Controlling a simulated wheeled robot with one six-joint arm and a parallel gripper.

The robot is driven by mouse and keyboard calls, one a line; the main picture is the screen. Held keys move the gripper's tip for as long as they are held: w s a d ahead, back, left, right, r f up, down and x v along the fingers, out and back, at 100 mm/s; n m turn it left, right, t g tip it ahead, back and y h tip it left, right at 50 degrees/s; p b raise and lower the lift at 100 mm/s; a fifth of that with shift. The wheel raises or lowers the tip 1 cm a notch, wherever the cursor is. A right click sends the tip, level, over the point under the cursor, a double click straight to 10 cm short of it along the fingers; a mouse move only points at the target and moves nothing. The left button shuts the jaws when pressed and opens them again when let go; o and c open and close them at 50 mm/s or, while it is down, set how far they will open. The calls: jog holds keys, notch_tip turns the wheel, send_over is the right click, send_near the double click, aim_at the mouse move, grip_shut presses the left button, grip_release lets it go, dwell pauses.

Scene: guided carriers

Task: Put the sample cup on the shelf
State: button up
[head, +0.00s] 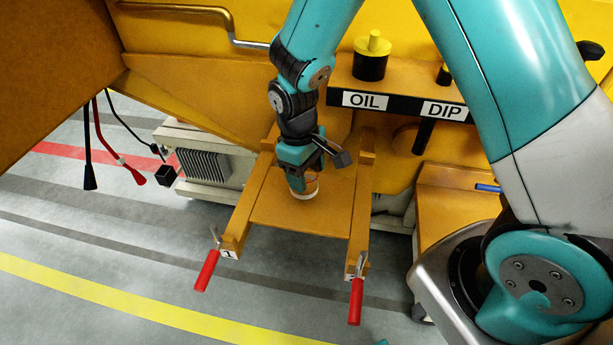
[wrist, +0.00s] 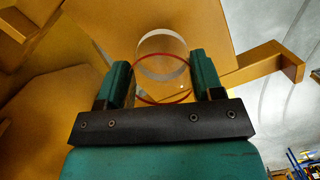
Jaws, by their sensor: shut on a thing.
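The sample cup (wrist: 162,55) is clear with a red ring, and in the wrist view it sits between the two fingers of my gripper (wrist: 162,85). My gripper is shut on it. In the head view my gripper (head: 300,178) points down, and the cup (head: 304,190) shows just below it, over a yellow-orange plate (head: 298,214) between two rails. I cannot tell whether the cup touches the plate. A narrow ledge with a black front labelled OIL and DIP (head: 400,106) is at the upper right; I cannot tell whether it is the shelf.
Two red-handled levers, left (head: 206,270) and right (head: 356,300), hang at the rail ends. A black and yellow oil cap (head: 372,56) stands on the ledge. A grey finned box (head: 205,165) is left of the rails. The striped floor at lower left is clear.

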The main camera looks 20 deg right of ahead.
aim_at(307, 181)
jog(key=shift+f, duration=1.45)
jog(key=shift+f, duration=0.2)
jog(key=o, duration=0.9)
jog(key=shift+o, duration=0.2)
jog(key=shift+r, duration=0.1)
